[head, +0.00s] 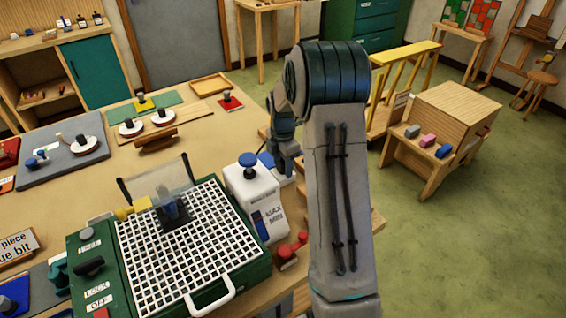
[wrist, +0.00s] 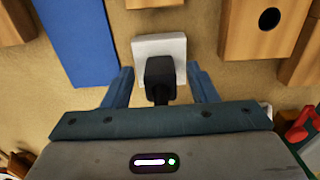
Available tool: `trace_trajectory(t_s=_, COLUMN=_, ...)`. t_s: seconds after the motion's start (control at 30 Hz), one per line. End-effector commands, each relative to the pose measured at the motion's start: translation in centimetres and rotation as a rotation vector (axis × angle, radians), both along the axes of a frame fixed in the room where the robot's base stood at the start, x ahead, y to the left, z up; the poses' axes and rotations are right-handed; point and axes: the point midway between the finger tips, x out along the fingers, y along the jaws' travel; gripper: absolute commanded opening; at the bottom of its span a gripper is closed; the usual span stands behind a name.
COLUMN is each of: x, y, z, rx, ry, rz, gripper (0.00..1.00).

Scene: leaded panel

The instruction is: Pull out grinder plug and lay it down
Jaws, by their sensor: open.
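A black plug (wrist: 160,78) sits in a white socket block (wrist: 176,45) in the wrist view, with its dark cord running back toward my gripper. My gripper (wrist: 160,71) is open, with one blue finger on each side of the plug. There are visible gaps between the fingers and the plug. In the head view my gripper (head: 287,168) is low at the table's right side, and the plug is hidden there. A green grinder (head: 90,245) with a white grid top stands at the front of the table.
A white bottle-like unit (head: 250,195) with a blue knob stands left of my gripper, close to it. A red object (head: 292,248) lies at the right edge. In the wrist view, a blue strip (wrist: 76,42) and a wooden block with a dark hole (wrist: 262,35) flank the socket.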

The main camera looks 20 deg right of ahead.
Motion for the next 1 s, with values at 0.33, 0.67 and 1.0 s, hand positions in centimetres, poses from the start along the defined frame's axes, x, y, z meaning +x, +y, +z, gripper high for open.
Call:
trace_trajectory(t_s=0.33, x=-0.03, y=0.01, z=-0.52, rx=0.000, ry=0.000, rz=0.000, gripper=0.53)
trace_trajectory(t_s=0.67, x=-0.02, y=0.01, z=-0.48, rx=0.000, ry=0.000, rz=0.000, gripper=0.07)
trace_trajectory(t_s=1.0, x=0.00, y=0.00, z=-0.27, rx=0.000, ry=-0.001, rz=0.000, gripper=0.01)
